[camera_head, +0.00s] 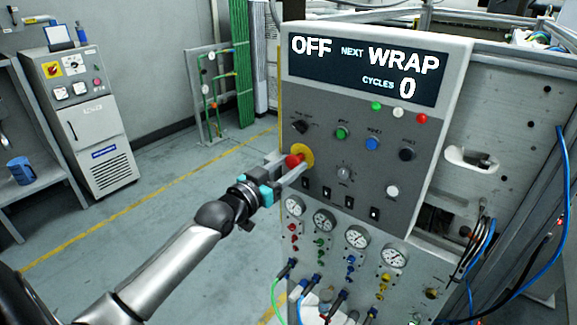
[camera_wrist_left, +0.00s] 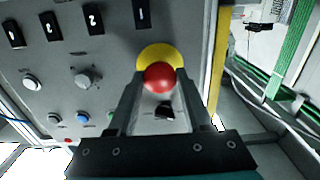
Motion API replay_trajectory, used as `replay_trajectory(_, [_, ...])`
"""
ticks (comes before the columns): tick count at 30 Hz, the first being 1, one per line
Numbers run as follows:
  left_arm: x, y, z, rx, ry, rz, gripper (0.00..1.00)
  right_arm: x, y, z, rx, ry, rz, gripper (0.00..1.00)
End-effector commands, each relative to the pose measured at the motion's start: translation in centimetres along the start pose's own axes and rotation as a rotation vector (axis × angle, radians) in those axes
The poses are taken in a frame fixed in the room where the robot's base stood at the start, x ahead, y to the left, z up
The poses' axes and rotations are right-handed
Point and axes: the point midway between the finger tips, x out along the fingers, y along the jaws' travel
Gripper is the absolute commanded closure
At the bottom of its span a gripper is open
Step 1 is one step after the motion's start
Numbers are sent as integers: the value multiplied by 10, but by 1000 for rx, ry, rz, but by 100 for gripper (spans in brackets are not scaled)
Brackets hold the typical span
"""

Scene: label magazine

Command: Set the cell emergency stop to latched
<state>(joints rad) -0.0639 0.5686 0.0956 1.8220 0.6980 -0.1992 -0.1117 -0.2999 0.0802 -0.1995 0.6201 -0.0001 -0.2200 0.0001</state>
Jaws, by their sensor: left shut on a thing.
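The emergency stop is a red mushroom button (camera_head: 294,161) on a yellow round plate (camera_head: 306,152) at the left edge of the grey control panel. My left gripper (camera_head: 296,170) reaches it from the front left. In the left wrist view the red button (camera_wrist_left: 159,78) sits between the tips of the two fingers of my left gripper (camera_wrist_left: 160,90), with the yellow plate (camera_wrist_left: 160,54) behind it. The fingers are shut on the button. Whether the button is pressed in cannot be told. The display (camera_head: 365,68) reads OFF, NEXT WRAP, CYCLES 0. My right gripper is not in view.
Close to the button are a black knob (camera_head: 300,127), a green button (camera_head: 341,133), a blue button (camera_head: 372,144) and several black rocker switches. Gauges (camera_head: 325,221) and cables lie below. A grey cabinet (camera_head: 95,130) stands at the far left; the floor between is clear.

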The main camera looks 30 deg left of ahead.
Motion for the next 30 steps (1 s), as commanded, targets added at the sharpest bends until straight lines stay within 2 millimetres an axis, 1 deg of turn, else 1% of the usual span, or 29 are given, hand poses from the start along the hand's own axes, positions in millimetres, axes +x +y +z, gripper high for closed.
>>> replay_trajectory(4, [2,0,0,0,0,1,100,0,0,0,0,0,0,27])
replay_trajectory(11, [18,0,0,-1,-1,0,100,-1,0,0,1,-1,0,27])
replay_trajectory(19, [19,0,0,0,0,0,100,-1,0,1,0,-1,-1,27])
replay_trajectory(20, [19,0,0,0,0,0,47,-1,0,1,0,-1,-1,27])
replay_trajectory(27, [18,0,0,0,0,-1,20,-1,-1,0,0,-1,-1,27])
replay_trajectory(30, [18,0,0,0,0,-1,19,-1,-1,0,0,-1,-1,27])
